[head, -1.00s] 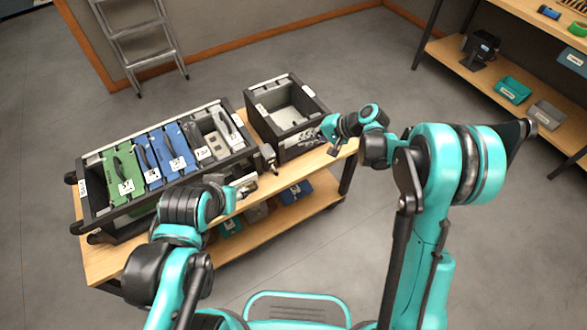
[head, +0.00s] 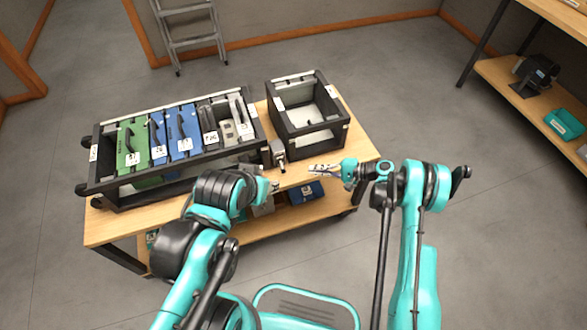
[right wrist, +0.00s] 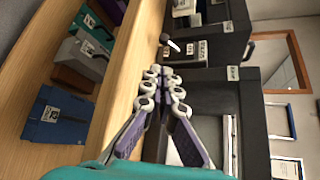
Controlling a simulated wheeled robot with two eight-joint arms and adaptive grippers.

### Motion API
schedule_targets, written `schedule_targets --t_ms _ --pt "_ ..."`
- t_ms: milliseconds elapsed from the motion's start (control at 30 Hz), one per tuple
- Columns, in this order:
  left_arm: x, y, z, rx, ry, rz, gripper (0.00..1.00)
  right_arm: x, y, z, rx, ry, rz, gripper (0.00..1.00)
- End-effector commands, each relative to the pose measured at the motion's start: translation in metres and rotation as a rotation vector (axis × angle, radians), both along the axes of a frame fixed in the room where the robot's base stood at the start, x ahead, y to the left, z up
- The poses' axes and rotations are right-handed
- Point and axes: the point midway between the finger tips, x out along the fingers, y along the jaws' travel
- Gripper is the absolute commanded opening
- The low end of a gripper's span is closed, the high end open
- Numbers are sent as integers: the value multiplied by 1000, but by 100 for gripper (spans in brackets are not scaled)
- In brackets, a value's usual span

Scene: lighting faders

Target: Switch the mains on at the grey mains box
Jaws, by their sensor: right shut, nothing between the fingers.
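The grey mains box (head: 279,151) is small and stands at the table's front side, between the fader rack and the square bin. A short lever juts from its front; in the right wrist view its lever (right wrist: 173,45) shows a pale shaft and a dark knob. I cannot tell its switch position. My right gripper (head: 312,168) is shut and empty, to the right of the box and apart from it; its fingertips show in the right wrist view (right wrist: 162,71), pointing towards the lever. My left gripper (head: 268,187) is low in front of the box, partly hidden by its own arm.
The black rack (head: 120,197) holds green, blue and grey fader modules on the left. The square black-framed bin (head: 310,135) stands to the right of the box. A lower shelf holds several items, including a blue box (head: 306,192). The tabletop front right is clear.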

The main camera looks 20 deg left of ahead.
Motion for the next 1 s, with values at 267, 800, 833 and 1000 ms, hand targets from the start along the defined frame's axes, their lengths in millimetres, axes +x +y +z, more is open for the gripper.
schedule_targets --t_ms 267,800,833,1000 --pt "0 0 -2 0 0 0 40 0 4 -2 -2 -1 1 0" --pt "0 0 -32 0 0 0 40 0 85 -28 -3 -1 1 0" --pt "0 0 -32 0 0 0 40 1 87 -29 -3 -1 1 0" --pt "0 0 -34 0 0 0 40 1 95 -30 -3 0 -1 0"
